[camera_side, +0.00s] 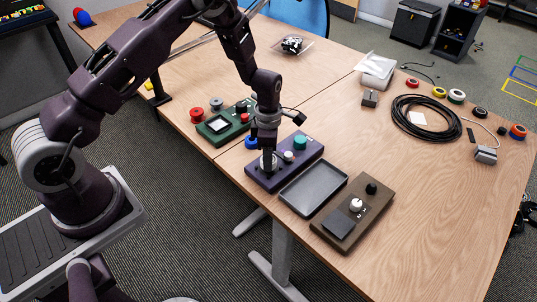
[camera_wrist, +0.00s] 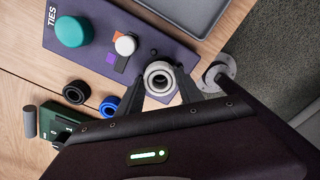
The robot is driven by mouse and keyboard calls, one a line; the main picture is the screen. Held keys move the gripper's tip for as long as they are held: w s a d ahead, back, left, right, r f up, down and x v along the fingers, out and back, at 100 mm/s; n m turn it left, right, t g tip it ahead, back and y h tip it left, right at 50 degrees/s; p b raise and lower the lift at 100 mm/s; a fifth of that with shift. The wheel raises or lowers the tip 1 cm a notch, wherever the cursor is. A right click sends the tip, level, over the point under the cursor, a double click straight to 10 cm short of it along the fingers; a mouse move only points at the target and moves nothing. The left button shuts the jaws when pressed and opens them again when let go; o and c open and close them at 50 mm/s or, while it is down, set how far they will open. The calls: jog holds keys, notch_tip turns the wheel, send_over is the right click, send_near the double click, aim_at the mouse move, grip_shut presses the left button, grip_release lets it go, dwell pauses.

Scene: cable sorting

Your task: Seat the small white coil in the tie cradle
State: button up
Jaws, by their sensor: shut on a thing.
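My gripper (camera_wrist: 165,84) is shut on the small white coil (camera_wrist: 159,77), a pale ring with a dark centre, seen between the two fingers in the wrist view. In the side view my gripper (camera_side: 268,160) points down at the near-left end of the dark purple board (camera_side: 313,146), marked TIES (camera_wrist: 51,15). A round grey piece (camera_wrist: 219,72) shows just right of the fingers in the wrist view; I cannot tell whether it is the tie cradle. Whether the coil touches the board is hidden by the fingers.
On the board stand a teal round piece (camera_wrist: 73,31) and a white knob (camera_wrist: 125,45). Blue (camera_wrist: 109,106) and black (camera_wrist: 76,92) rings lie beside it. A grey tray (camera_side: 313,187), a brown device (camera_side: 352,212) and a green device (camera_side: 222,124) flank the board.

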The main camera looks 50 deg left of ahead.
jog(key=shift+f, duration=0.15)
jog(key=shift+f, duration=0.4)
jog(key=o, duration=1.9)
jog(key=shift+r, duration=3.55)
